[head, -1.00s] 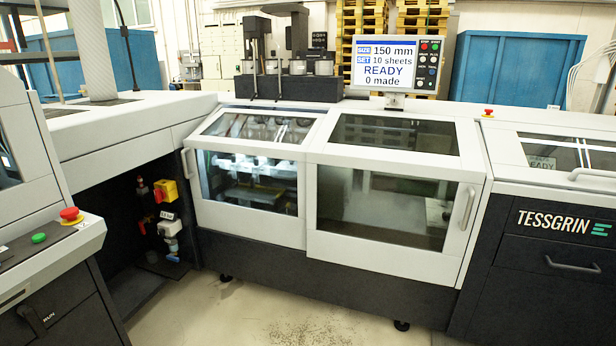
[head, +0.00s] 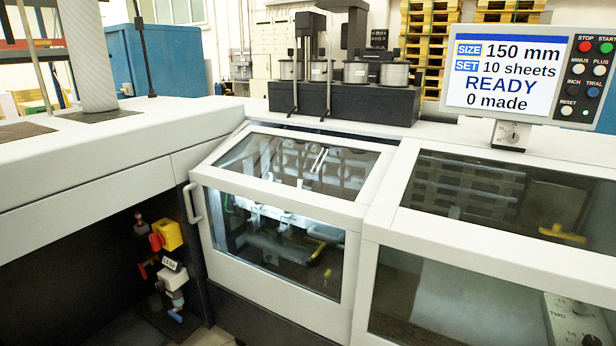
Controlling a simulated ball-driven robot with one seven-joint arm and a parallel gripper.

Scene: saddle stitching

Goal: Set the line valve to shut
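In the head view, an air-line assembly stands in the dark recess under the left machine top. It has a yellow box (head: 169,233) with a red knob (head: 156,242) on its left face. Below are a small display (head: 174,265) with hard-to-read figures, a grey-white body (head: 172,279) and a blue part (head: 176,315) at the bottom. A red lever-like part (head: 143,269) sits to the left. I cannot tell for sure which part is the line valve or how it is set. My gripper is not in view.
The glazed machine cover (head: 275,235) with its white handle (head: 193,204) stands right of the recess. The white machine top (head: 110,150) overhangs it. A screen (head: 507,74) reads 150 mm, 10 sheets, READY, 0 made. The recess's left side looks empty and dark.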

